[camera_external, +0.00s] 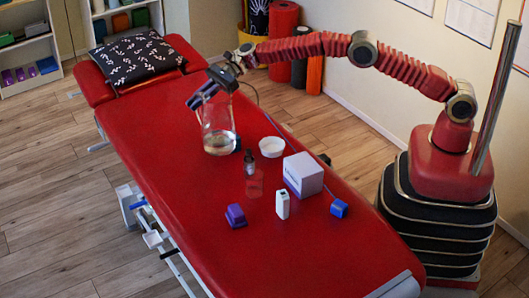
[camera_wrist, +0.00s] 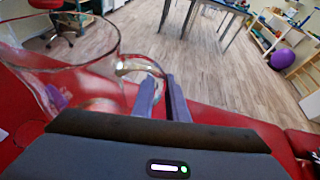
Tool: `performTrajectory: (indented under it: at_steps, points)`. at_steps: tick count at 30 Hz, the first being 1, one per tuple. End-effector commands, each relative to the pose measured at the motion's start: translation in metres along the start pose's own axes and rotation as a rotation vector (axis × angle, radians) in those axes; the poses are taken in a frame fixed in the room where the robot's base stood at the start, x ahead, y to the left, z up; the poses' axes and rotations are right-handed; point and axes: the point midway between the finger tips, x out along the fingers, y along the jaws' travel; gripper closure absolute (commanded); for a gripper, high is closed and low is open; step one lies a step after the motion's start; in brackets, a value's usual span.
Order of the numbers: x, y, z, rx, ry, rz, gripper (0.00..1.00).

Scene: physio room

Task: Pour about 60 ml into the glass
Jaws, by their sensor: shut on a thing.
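A clear glass jug (camera_external: 218,122) with a little liquid at its bottom is near the middle of the red treatment table (camera_external: 150,135). My gripper (camera_external: 203,96) is shut on the jug's handle, near its upper part. In the wrist view the jug (camera_wrist: 85,65) fills the left side, and its handle (camera_wrist: 143,66) runs to my fingers (camera_wrist: 160,92). The jug looks nearly upright; I cannot tell if its base touches the table. A faint clear glass (camera_external: 254,184) appears to stand in front of the dark bottle, apart from the jug; I see no liquid in it.
Near the jug are a white bowl (camera_external: 271,147) and a dark bottle (camera_external: 249,162). The table's left side is clear.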

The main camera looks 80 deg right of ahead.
Motion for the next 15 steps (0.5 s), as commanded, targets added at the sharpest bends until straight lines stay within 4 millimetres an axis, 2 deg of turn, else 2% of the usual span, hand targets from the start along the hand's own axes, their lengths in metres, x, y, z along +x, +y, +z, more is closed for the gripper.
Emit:
performTrajectory:
  at_steps: [5,15]
  points:
    - [0.009,0.001,-0.021,0.003,-0.004,-0.002,1.0]
    - [0.036,0.007,-0.085,0.002,-0.004,-0.001,1.0]
